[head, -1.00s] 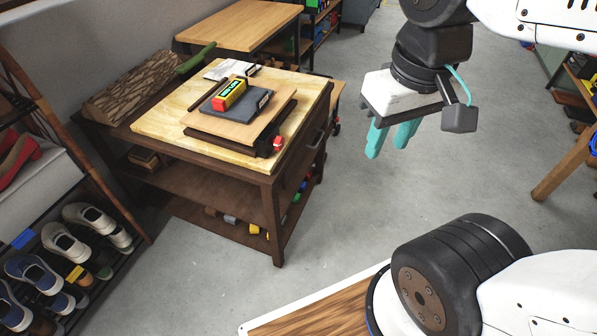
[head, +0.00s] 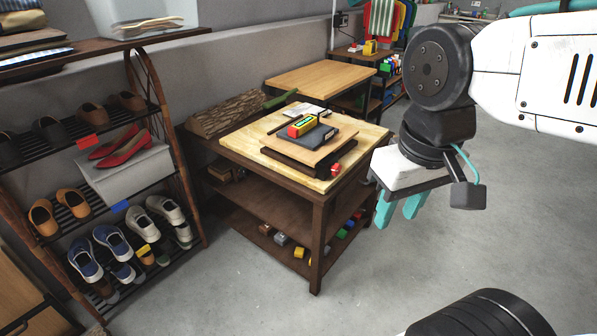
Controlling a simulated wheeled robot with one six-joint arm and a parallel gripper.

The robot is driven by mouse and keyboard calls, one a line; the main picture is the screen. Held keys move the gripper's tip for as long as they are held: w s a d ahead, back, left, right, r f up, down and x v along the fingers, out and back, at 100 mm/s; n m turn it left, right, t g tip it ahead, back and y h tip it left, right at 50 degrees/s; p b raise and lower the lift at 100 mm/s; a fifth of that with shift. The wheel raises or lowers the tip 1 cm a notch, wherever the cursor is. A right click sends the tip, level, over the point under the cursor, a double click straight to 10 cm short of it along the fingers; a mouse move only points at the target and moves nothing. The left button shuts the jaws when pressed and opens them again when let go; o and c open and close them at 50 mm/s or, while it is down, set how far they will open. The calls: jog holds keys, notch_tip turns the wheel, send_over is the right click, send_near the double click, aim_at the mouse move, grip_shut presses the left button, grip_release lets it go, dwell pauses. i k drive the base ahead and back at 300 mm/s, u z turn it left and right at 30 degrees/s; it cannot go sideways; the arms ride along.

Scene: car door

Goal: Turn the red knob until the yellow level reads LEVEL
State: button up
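The red knob (head: 336,169) sits at the near right corner of a dark-based wooden platform (head: 325,150) on the workbench (head: 243,147). My gripper (head: 400,212) hangs to the right of the bench, apart from the knob. Its two teal fingers point down with a gap between them and nothing in it.
A shoe rack (head: 160,120) with shoes stands at the left. A log (head: 228,112) lies at the bench's back left. The bench's lower shelf holds several small coloured items (head: 299,252). Another wooden table (head: 320,76) stands behind. The grey floor (head: 400,275) in front is clear.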

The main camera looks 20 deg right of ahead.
aim_at(336, 169)
jog(key=u, duration=0.3)
jog(key=i, duration=0.9)
jog(key=z, duration=0.55)
